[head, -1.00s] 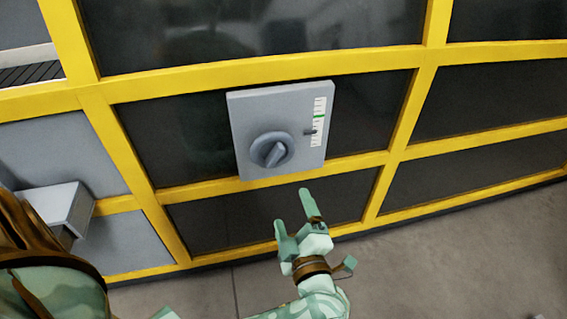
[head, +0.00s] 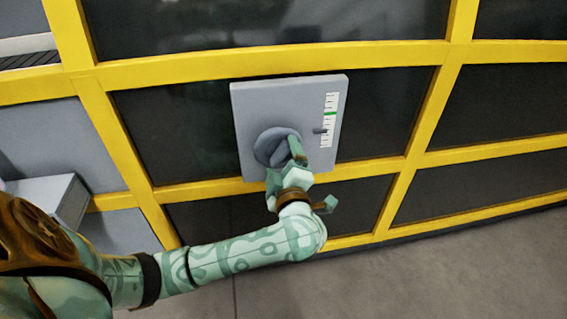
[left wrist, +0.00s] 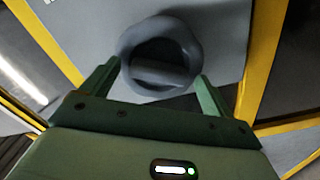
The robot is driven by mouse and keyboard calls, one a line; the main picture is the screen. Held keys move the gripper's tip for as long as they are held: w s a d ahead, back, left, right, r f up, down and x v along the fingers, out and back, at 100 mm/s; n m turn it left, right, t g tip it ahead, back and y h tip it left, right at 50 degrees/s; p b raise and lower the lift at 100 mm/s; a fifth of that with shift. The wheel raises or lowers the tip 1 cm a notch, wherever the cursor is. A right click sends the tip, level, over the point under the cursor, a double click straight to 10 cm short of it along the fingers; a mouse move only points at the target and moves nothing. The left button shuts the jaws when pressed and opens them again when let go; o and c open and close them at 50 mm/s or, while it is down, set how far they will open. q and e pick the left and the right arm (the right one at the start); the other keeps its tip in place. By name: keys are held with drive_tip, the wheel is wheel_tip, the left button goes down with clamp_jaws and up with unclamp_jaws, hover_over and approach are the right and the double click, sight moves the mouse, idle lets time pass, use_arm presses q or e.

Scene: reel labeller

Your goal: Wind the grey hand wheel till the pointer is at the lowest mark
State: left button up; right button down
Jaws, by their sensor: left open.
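The grey hand wheel (head: 274,146) sits low on a light grey panel (head: 248,108), and its raised grip bar shows in the left wrist view (left wrist: 158,72). A white scale (head: 328,108) with a green band runs down the panel's right side. The dark pointer (head: 319,131) stands below the green band, above the scale's bottom end. My left gripper (head: 285,162) is open at the wheel and hides its lower right part. In the left wrist view its fingers (left wrist: 157,92) stand apart on either side of the wheel's near edge; contact cannot be told. My right gripper is not in view.
Yellow frame bars (head: 400,165) border dark panels around the grey panel. A grey box (head: 50,198) juts out at the lower left. Grey floor (head: 430,275) lies open at the lower right.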

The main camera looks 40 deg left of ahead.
use_arm(q)
drive_tip(key=c, duration=1)
